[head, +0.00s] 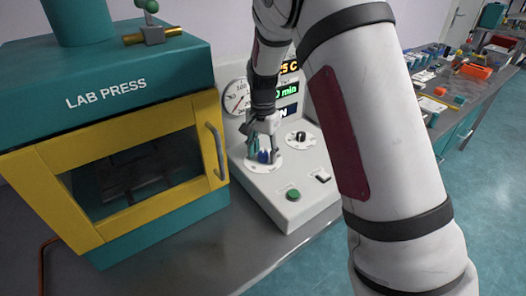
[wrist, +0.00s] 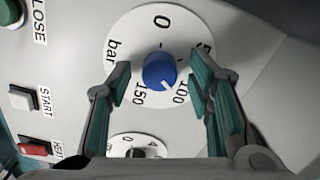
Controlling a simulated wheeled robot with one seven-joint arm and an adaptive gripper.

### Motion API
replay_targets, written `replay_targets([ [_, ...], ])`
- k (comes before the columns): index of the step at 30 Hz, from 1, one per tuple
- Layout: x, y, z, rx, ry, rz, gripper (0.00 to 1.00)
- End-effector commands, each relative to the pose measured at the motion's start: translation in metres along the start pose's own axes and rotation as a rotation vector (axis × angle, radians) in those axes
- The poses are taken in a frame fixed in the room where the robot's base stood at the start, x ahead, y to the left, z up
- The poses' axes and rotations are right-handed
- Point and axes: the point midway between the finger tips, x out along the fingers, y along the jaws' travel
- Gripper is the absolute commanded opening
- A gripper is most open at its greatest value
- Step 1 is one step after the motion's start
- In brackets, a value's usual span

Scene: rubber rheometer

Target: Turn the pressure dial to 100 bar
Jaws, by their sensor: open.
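The pressure dial is a white round plate (wrist: 125,35) marked 0, 100, 150 and bar, with another number partly hidden at the right by a finger. In the head view the knob (head: 263,157) sits on the sloped panel under my gripper (head: 262,147). In the wrist view my gripper (wrist: 160,87) is open, with one teal-padded finger on each side of the knob and gaps between them.
A second dial (head: 300,138) is beside the pressure dial. A green button (head: 293,194) and a switch (head: 322,177) are nearer the panel's front. The lab press (head: 110,90) with its yellow door and handle (head: 216,152) stands close on the left. A gauge (head: 236,97) is behind.

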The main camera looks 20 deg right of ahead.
Motion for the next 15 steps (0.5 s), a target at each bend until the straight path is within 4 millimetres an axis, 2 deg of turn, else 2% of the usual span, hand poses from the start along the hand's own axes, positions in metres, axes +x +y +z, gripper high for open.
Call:
replay_targets([
  [4,-0.005,0.0,0.0,0.0,0.0,-0.001,0.47],
  [7,-0.018,-0.001,0.0,0.0,0.001,-0.003,0.47],
  [15,-0.072,-0.001,0.0,-0.001,0.002,-0.004,0.47],
])
